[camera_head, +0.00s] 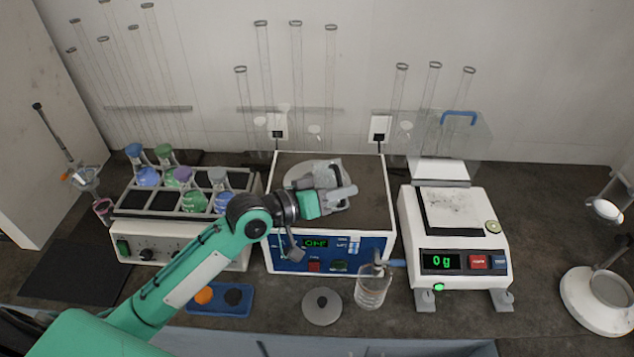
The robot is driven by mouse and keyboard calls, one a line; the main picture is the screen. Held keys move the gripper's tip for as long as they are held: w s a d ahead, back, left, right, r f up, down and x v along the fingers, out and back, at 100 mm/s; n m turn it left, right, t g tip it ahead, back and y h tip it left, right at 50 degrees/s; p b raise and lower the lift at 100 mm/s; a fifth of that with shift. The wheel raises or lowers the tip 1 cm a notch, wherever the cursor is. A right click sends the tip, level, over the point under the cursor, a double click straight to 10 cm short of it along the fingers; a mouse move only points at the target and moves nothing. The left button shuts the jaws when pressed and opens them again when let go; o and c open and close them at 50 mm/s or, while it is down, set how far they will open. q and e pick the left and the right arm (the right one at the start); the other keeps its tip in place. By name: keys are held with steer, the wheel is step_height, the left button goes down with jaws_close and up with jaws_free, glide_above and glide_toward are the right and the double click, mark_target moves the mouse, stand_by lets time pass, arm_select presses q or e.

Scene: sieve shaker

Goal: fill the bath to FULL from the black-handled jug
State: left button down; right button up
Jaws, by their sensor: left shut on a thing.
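The bath (281,255) is a white box with a blue front panel; its green display looks like OFF. A clear glass jug with a blue handle (373,290) stands on the bench before the bath's right front corner. The water level in the bath is hidden. My right gripper is not in view.
A grey round lid (321,307) lies on the bench before the bath. A flask shaker (150,243) with several flasks stands left, a balance (457,240) reading 0 g right. A blue tray (220,301) lies in front.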

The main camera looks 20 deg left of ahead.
arm_select(q)
steer(key=shift+w+r, duration=0.1)
steer(key=shift+r, duration=0.05)
steer(key=shift+w+a+r+n+p, duration=0.1)
steer(key=shift+w+a+n+p, duration=0.2)
steer(key=shift+n, duration=0.5)
steer(key=shift+w+a+r+n+g+p, duration=0.1)
steer(key=shift+w+a+n+g+p, duration=0.15)
steer(key=shift+n+g, duration=0.2)
stand_by(0.9)
steer(key=shift+n, duration=0.25)
stand_by(0.5)
steer(key=shift+d, duration=0.1)
